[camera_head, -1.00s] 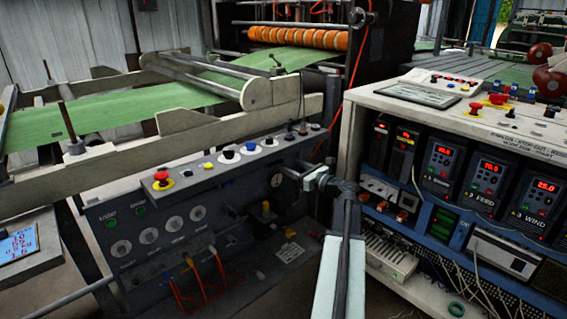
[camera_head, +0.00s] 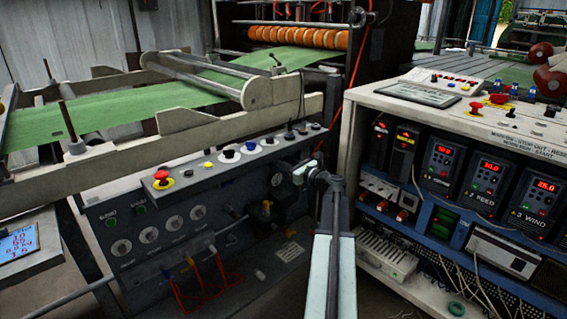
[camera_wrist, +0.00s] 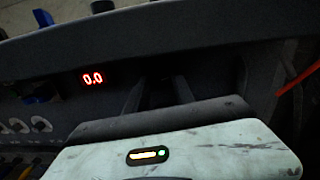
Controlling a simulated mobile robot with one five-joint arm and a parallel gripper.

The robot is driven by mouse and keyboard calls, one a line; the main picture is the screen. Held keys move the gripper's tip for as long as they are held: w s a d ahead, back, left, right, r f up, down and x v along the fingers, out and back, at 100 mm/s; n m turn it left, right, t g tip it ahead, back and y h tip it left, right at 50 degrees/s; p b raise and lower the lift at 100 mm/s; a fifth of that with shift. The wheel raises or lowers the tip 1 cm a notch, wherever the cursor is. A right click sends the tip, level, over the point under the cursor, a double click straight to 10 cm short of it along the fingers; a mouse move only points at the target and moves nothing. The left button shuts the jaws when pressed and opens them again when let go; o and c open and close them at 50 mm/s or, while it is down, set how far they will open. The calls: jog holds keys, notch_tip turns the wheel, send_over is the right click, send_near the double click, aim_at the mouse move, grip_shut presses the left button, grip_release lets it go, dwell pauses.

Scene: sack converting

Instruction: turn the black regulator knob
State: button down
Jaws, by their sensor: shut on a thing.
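My gripper (camera_head: 287,167) is at the right end of the front face of the grey control panel (camera_head: 100,212). In the wrist view its two fingers (camera_wrist: 158,98) reach up to the panel face. They close on a dark, poorly lit shape between them, which I take as the black regulator knob (camera_wrist: 158,88). Its outline and pointer are too dark to read. In the head view my gripper covers the knob. A red display (camera_wrist: 93,78) left of the fingers reads 0.0.
A red mushroom button (camera_head: 161,175) and several small knobs line the panel top. The white drive cabinet (camera_head: 345,130) stands close on the right. Green web (camera_head: 100,115) runs above.

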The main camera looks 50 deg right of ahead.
jog(key=shift+n, duration=0.3)
jog(key=shift+n+p, duration=0.35)
jog(key=shift+n, duration=2.85)
jog(key=shift+r, duration=0.1)
jog(key=c, duration=1.1)
grip_release()
jog(key=shift+o, duration=0.2)
